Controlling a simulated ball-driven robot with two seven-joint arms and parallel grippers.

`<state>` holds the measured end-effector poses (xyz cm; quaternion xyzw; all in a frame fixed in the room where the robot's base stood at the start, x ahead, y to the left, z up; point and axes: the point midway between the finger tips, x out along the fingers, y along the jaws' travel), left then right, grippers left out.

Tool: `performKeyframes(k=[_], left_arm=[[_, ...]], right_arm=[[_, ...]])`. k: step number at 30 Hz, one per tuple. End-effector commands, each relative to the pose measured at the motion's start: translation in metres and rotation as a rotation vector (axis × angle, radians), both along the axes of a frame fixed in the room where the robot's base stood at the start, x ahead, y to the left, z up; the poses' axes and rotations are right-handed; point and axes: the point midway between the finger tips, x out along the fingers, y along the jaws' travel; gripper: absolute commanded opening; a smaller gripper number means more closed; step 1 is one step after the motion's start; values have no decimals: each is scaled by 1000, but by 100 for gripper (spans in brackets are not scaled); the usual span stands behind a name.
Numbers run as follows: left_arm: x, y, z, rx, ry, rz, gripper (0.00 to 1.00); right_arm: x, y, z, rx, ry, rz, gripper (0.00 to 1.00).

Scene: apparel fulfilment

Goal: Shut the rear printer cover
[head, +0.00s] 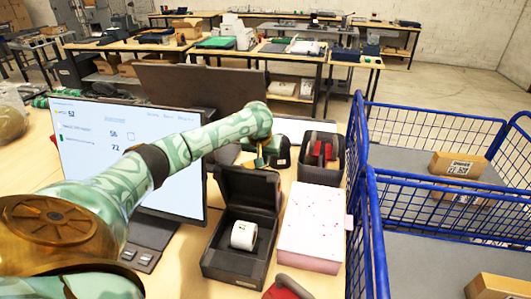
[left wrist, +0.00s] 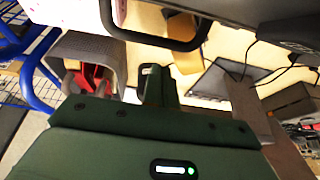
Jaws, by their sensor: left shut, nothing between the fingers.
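A black label printer (head: 225,262) stands on the table with its cover (head: 247,190) raised at the rear side. A white roll (head: 244,235) lies in its open body. My left gripper (head: 261,160) is shut and empty, just beyond the raised cover and near its top edge; I cannot tell whether it touches. In the left wrist view my shut fingers (left wrist: 156,86) show in front of a dark rounded frame (left wrist: 150,40), which looks like part of the cover. My right gripper is not in view.
A monitor (head: 110,140) stands left of the printer. A pink-speckled white box (head: 311,230) is close on its right. A grey bin (head: 318,172) with red items stands behind the box. Blue wire carts (head: 372,225) are at the right. A red object (head: 287,288) lies in front.

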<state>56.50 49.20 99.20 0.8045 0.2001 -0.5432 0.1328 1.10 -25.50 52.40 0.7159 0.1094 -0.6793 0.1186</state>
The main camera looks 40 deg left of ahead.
Motion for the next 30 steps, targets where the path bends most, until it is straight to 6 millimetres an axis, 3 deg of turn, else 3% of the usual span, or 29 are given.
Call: performKeyframes(k=[6, 20, 30], left_arm=[[-18, -9, 2, 2, -1, -1, 0], [-21, -11, 2, 1, -2, 0, 0], [-26, -14, 9, 20, -40, -1, 0]], right_arm=[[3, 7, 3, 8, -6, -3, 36], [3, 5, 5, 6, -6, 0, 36], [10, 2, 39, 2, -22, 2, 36]])
